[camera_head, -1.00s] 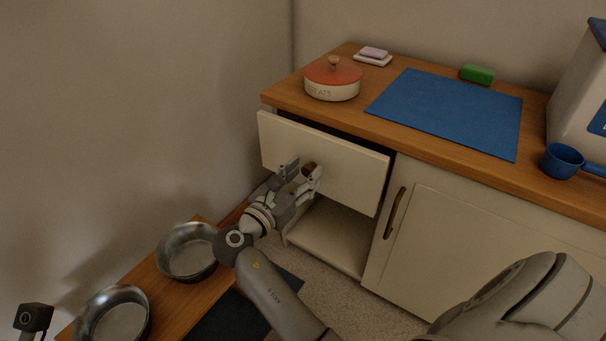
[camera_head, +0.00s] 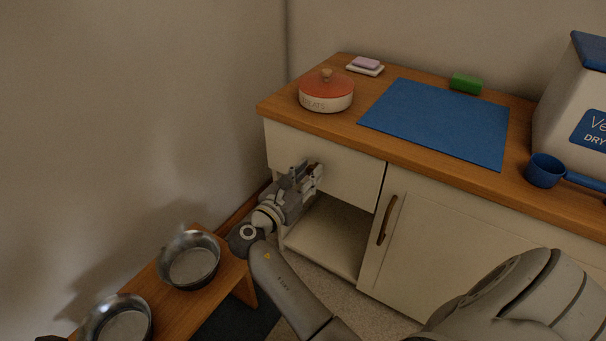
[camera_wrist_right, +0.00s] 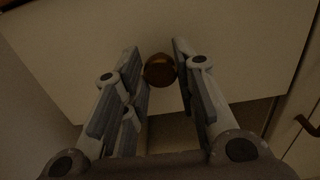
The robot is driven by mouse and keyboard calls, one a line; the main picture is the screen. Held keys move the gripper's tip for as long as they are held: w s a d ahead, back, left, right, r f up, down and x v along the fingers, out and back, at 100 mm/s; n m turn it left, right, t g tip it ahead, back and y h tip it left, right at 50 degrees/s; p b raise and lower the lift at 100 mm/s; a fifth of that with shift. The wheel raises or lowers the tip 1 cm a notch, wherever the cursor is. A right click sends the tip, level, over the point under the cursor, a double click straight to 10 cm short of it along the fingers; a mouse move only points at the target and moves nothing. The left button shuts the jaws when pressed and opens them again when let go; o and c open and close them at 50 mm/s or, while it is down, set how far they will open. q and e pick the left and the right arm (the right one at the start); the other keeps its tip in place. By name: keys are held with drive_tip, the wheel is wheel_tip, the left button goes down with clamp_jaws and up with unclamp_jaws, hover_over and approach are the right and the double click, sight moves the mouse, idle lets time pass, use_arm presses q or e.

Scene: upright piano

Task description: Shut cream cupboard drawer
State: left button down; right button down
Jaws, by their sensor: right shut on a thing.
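The cream cupboard drawer (camera_head: 345,172) is under the left end of the wooden counter. Its front now looks flush with the cupboard, with no gap visible above it. My right gripper (camera_head: 306,174) is at the drawer front, shut on its round brown knob. In the right wrist view the knob (camera_wrist_right: 160,70) sits between the two fingers of my right gripper (camera_wrist_right: 157,54), in front of the drawer front (camera_wrist_right: 230,45). The gripper hides most of the knob in the head view. My left gripper is not clearly visible.
An open compartment (camera_head: 330,240) is below the drawer, and a cupboard door with a handle (camera_head: 388,220) is to its right. A low wooden stand (camera_head: 222,272) with two metal bowls is at left. A treats pot (camera_head: 326,92) and blue mat (camera_head: 440,120) are on the counter.

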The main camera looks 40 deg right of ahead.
sight(317, 132)
drive_tip(key=shift+d+r, duration=0.2)
drive_tip(key=c, duration=1.4)
unclamp_jaws()
drive_tip(key=shift+c, duration=0.2)
drive_tip(key=o, duration=0.3)
drive_tip(key=shift+w+d+f, duration=0.1)
drive_tip(key=shift+d+f, duration=0.05)
wheel_tip(317, 132, up, 10)
drive_tip(key=shift+r, duration=0.1)
